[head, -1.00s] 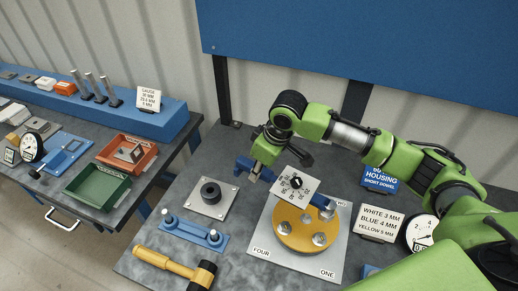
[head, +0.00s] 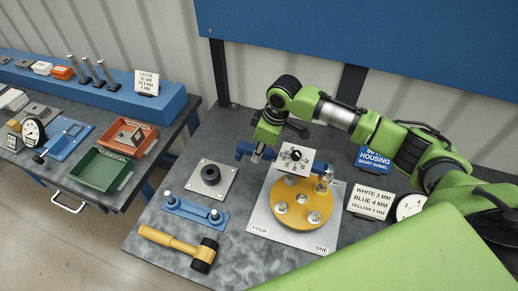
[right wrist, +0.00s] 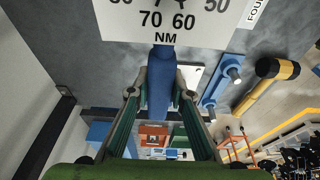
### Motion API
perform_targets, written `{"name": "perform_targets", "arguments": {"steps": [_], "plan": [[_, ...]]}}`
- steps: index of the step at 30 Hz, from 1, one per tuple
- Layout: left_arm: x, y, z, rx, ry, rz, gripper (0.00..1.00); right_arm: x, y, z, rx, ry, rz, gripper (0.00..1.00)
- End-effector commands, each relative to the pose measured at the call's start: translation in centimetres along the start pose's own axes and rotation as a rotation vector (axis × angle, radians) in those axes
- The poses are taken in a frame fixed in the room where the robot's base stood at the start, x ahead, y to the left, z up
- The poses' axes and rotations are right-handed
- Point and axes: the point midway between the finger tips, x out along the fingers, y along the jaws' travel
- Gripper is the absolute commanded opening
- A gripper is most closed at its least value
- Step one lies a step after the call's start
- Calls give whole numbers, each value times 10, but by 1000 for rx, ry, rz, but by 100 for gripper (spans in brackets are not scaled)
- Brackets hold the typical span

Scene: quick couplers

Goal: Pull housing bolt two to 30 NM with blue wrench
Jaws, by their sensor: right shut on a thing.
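The blue wrench (head: 243,149) has a white dial plate with NM numbers (head: 293,156), and its shaft runs right toward the back right of the housing. My right gripper (head: 258,152) is shut on its blue handle. In the right wrist view the handle (right wrist: 161,85) lies between my fingers. The yellow round housing (head: 297,222) sits on a light plate and bears several silver bolts. One bolt (head: 321,188) stands by a partly covered label that seems to read TWO. The wrench's end is close to this bolt; I cannot tell whether it is seated. My left gripper is not in view.
A yellow-handled hammer (head: 170,241), a blue bar with two posts (head: 192,210) and a plate with a black ring (head: 211,175) lie left of the housing. Signs (head: 371,200) and a dial gauge (head: 407,206) stand at the right.

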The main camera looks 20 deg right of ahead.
Motion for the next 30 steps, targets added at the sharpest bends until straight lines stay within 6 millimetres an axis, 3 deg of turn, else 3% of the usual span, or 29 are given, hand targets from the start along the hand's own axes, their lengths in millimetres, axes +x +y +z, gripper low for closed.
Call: {"name": "perform_targets", "arguments": {"steps": [9,30], "plan": [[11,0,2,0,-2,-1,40,30,0,7,0,2,0,0],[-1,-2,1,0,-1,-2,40,26,-2,7,0,2,0,0]]}}
